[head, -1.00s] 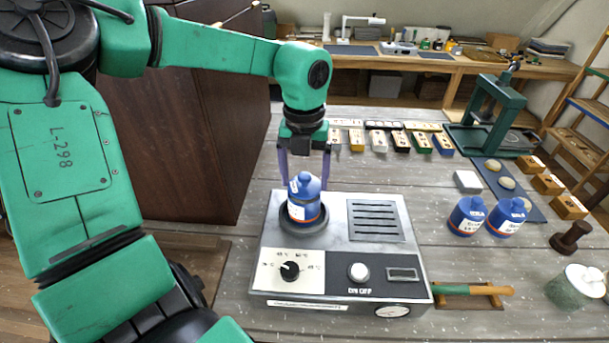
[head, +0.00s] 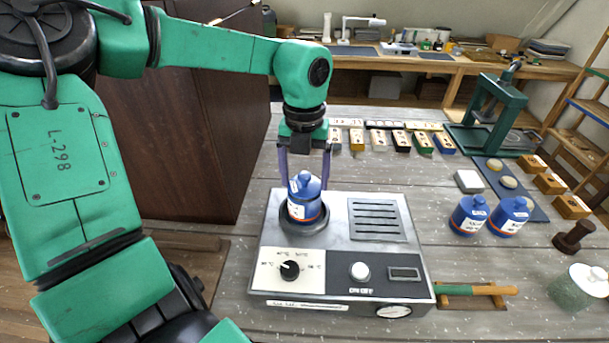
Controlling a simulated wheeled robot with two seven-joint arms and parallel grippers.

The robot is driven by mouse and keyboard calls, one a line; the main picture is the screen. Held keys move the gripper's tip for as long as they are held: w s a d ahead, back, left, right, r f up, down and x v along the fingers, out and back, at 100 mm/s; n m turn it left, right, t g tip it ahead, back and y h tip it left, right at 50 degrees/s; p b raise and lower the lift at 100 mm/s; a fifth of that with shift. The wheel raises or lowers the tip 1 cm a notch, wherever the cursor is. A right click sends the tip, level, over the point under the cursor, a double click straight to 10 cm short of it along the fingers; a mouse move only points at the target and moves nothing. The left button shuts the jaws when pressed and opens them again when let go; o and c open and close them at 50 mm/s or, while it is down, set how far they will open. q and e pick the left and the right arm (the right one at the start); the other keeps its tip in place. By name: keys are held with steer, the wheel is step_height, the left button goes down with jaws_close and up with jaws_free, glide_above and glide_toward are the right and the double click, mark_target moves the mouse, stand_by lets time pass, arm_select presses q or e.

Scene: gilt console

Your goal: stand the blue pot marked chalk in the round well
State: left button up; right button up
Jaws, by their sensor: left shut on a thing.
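A blue pot (head: 304,201) with a white label and an orange band stands upright at the round well (head: 290,226) on the left of a silver device (head: 340,250). The dark ring of the well surrounds its base. My left gripper (head: 304,186) comes down from above and is shut on this pot near its lid. The label's writing is too small to read. Two similar blue pots, one (head: 468,214) and another (head: 508,216), stand on the table to the right. My right gripper is not in view.
The device has a knob (head: 289,270), a white button (head: 359,271) and a vent (head: 376,221). A handled tool (head: 480,290), a dark stamp (head: 573,237) and a green jar (head: 578,288) lie right. A green press (head: 497,115) stands behind.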

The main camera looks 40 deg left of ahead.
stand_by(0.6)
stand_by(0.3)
arm_select(q)
steer(key=o, duration=1.1)
steer(key=shift+r+p, duration=2.25)
steer(key=shift+r, duration=1.3)
jaws_close()
steer(key=shift+f, duration=0.2)
steer(key=shift+f+b, duration=2.25)
steer(key=shift+f, duration=0.1)
